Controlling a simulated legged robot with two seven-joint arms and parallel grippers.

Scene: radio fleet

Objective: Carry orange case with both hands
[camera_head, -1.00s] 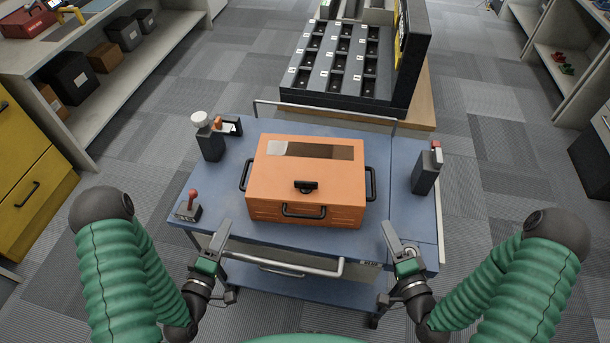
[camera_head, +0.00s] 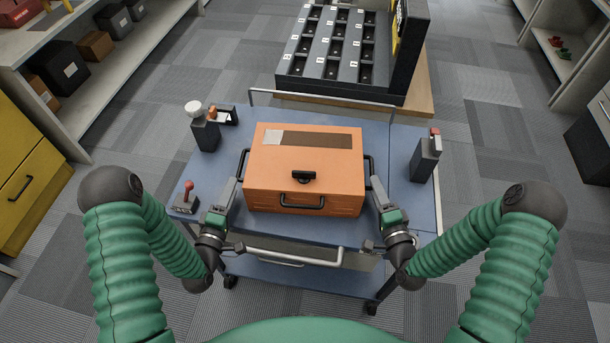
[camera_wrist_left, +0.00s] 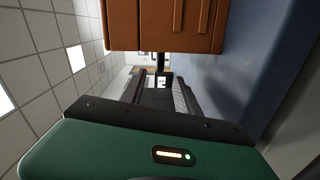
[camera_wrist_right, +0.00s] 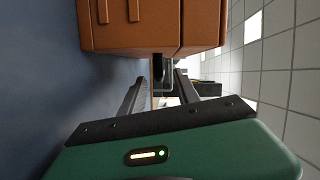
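The orange case (camera_head: 306,180) sits upright on a blue cart (camera_head: 222,162). It has a black handle on each side, and a latch and another handle on its front. My left gripper (camera_head: 230,187) is beside the case's left handle (camera_head: 244,165). My right gripper (camera_head: 376,188) is beside the right handle (camera_head: 369,164). In the left wrist view, the left fingers (camera_wrist_left: 160,82) are apart, with the handle seen between them. In the right wrist view, the right fingers (camera_wrist_right: 163,82) are also apart around the line of the handle. Contact with the handles cannot be told.
A red-knobbed device (camera_head: 186,198) and a white-topped device (camera_head: 203,128) stand on the cart's left. A black radio (camera_head: 425,158) stands on its right. A slotted rack (camera_head: 335,45) is behind the cart. Shelves line both sides, with open floor between.

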